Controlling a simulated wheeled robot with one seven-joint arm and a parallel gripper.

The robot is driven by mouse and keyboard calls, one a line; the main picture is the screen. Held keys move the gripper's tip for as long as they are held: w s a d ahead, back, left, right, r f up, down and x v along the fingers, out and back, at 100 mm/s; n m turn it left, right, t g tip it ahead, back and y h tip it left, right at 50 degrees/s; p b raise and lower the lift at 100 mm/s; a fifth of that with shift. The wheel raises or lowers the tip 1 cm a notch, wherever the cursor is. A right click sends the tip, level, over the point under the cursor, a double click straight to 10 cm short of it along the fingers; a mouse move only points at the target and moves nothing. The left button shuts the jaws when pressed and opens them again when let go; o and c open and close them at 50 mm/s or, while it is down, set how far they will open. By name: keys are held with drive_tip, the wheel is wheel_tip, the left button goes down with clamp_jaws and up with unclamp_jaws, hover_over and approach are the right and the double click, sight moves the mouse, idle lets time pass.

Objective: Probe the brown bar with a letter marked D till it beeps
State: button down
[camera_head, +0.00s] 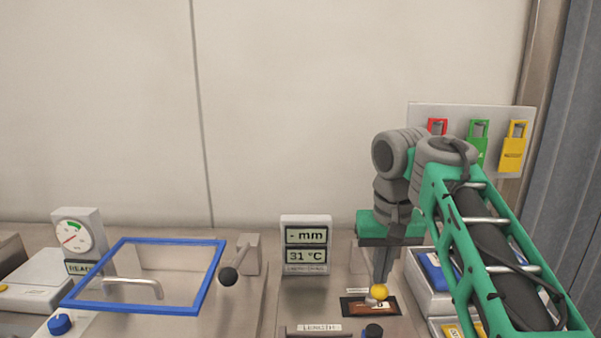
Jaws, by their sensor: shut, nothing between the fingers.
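A dark brown bar (354,308) lies on the grey bench top at the lower right of the middle. A small light mark shows on it, but it is too small to read surely as a D. My gripper (381,280) points straight down over the bar's right part, with its fingers shut and empty. A yellow ball (379,292) sits at the fingertips, in front of the bar; I cannot tell whether they touch. A display unit (306,245) left of the gripper reads "- mm" and "31 °C".
A blue-framed clear lid (146,242), a dial gauge (77,232) and a black-knobbed lever (229,276) stand at left. A dark knob (373,331) and a LENGTH label (319,327) are in front. Padlocks hang on a grey board (458,115) behind my arm. Bins (427,291) stand right.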

sight(372, 269)
drive_tip(key=shift+w+r+p, duration=0.95)
drive_tip(key=shift+r+p, duration=0.3)
drive_tip(key=shift+p, duration=0.35)
drive_tip(key=shift+w+r+p, duration=0.9)
drive_tip(key=shift+r+p, duration=0.35)
drive_tip(key=shift+p, duration=0.3)
drive_tip(key=r+p, duration=0.1)
drive_tip(key=w+r+p, duration=0.2)
drive_tip(key=p, duration=0.1)
drive_tip(key=shift+r, duration=0.5)
drive_tip(key=w+p, duration=0.1)
drive_tip(key=w+r+p, duration=0.1)
drive_tip(key=w+p, duration=0.1)
drive_tip(key=shift+w+r, duration=0.15)
drive_tip(key=shift+r, duration=0.2)
